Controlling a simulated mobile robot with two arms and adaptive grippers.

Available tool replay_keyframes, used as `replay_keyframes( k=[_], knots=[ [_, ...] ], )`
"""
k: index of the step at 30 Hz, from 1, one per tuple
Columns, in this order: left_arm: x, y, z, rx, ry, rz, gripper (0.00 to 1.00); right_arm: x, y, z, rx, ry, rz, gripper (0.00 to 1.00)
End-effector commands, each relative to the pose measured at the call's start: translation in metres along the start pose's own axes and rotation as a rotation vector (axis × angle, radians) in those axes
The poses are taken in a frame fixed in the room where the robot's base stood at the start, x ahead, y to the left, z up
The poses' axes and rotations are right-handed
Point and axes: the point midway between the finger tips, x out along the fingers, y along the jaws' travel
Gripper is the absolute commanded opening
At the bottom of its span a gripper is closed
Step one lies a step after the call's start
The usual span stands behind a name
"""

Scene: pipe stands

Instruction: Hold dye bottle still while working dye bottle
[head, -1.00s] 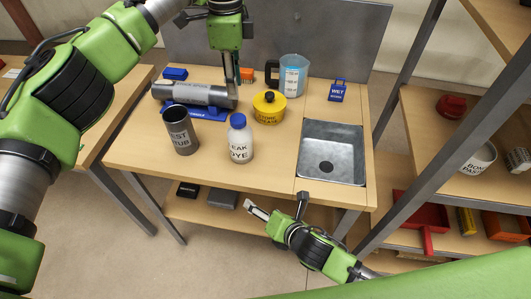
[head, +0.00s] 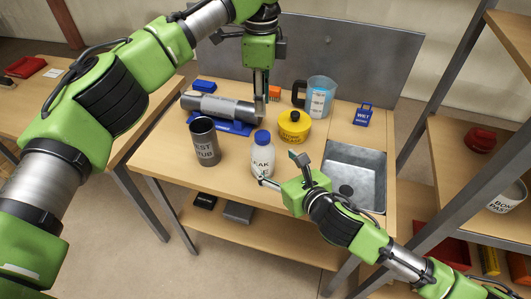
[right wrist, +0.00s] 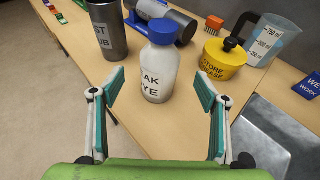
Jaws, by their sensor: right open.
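The dye bottle (head: 262,157), white with a blue cap and a "LEAK DYE" label, stands upright near the front of the bench. My right gripper (head: 280,169) is open at the front right of it. In the right wrist view the bottle (right wrist: 158,82) stands ahead, centred between the spread fingers, and nothing is gripped. My left gripper (head: 261,103) points down at the right end of the grey pipe, behind the bottle and apart from it. Its fingers are seen edge-on, so their opening and any contact with the pipe are unclear.
A dark test tub (head: 206,145) stands left of the bottle. A yellow grease pot (head: 294,128) is behind right, near a measuring jug (head: 322,98). The grey pipe (head: 215,106) lies on a blue cradle. A sink (head: 355,170) is at the right.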

Motion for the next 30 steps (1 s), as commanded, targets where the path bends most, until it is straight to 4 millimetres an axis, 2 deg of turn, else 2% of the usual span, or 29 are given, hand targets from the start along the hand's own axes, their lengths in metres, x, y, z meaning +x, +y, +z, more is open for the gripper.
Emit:
replay_keyframes(
  k=[6,12,18,26,27,30],
  knots=[
    [0.0,0.0,0.0,0.0,0.0,0.0,0.28,0.044,0.0,0.001,0.003,0.0,-0.001,0.68],
    [0.0,0.0,0.0,0.0,0.0,0.0,0.28,0.073,0.001,0.0,0.003,0.0,0.0,0.68],
    [0.0,0.0,0.0,0.0,0.0,0.0,0.28,0.085,0.001,0.0,0.001,0.0,0.001,0.68],
    [0.0,0.0,0.0,0.0,0.0,0.0,0.28,0.086,0.0,0.0,0.001,0.001,0.0,0.68],
    [0.0,0.0,0.0,0.0,0.0,0.0,0.28,0.086,0.0,0.0,0.001,0.001,0.0,0.65],
    [0.0,0.0,0.0,0.0,0.0,0.0,0.28,0.086,0.0,0.0,0.001,0.001,0.0,0.39]
  ],
)
